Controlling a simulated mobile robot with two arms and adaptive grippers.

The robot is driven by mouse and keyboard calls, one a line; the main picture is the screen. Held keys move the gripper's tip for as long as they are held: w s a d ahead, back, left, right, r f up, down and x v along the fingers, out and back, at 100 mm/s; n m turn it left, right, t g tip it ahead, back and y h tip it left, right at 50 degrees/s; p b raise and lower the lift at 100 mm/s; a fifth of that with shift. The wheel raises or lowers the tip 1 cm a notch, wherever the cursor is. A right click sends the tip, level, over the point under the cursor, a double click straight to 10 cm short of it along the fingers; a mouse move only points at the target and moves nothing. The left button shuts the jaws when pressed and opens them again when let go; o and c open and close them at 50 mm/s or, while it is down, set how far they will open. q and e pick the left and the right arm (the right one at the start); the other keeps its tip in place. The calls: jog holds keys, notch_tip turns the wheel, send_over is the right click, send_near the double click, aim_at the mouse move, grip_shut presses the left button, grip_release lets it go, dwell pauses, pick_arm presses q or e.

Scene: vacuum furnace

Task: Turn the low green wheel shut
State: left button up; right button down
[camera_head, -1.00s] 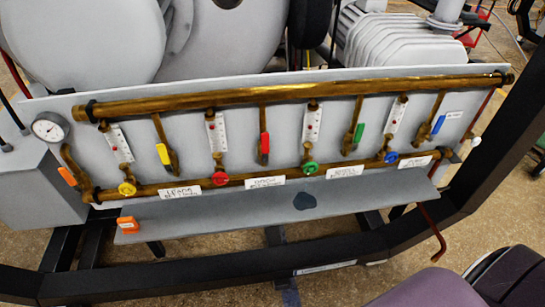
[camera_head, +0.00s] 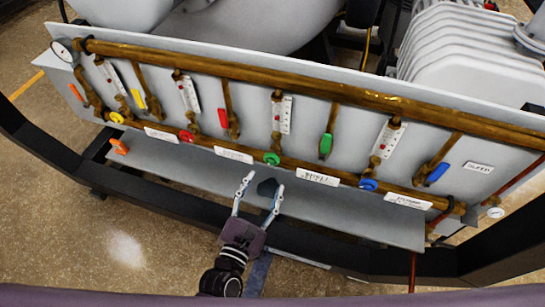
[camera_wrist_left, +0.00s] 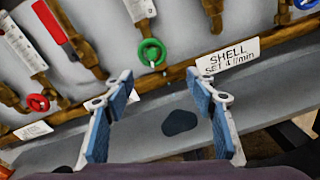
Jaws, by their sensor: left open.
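The low green wheel (camera_head: 272,159) sits on the lower brass pipe, below a flow gauge, between two white labels. It also shows in the left wrist view (camera_wrist_left: 152,52), as a green ring ahead of the fingers and above the gap between them. My left gripper (camera_head: 260,178) is open and empty, just below the green wheel in the head view, with its two fingers apart and pointing up at the panel. In the wrist view the left gripper (camera_wrist_left: 163,100) has blue-padded fingers either side of a dark patch on the ledge. My right gripper is not in view.
A red wheel (camera_head: 187,136) and a blue wheel (camera_head: 368,185) flank the green one on the lower pipe. A green lever handle (camera_head: 326,145) is up and to the right. A grey ledge (camera_head: 335,213) runs under the pipe. A black frame bar lies below.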

aim_at(271, 161)
pick_arm(q)
jog(key=shift+n+t, duration=0.4)
jog(key=shift+n, duration=0.5)
jog(key=w, duration=0.2)
jog(key=w+d+r+p, duration=0.1)
jog(key=w, duration=0.1)
jog(key=w+r, duration=0.1)
jog(key=w, duration=0.1)
jog(key=shift+w+d, duration=0.3)
jog(key=shift+d, duration=0.1)
jog(key=shift+w+d, duration=0.15)
jog(key=shift+w, duration=0.4)
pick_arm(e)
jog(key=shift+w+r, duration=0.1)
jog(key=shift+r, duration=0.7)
pick_arm(q)
jog(key=c, duration=1.2)
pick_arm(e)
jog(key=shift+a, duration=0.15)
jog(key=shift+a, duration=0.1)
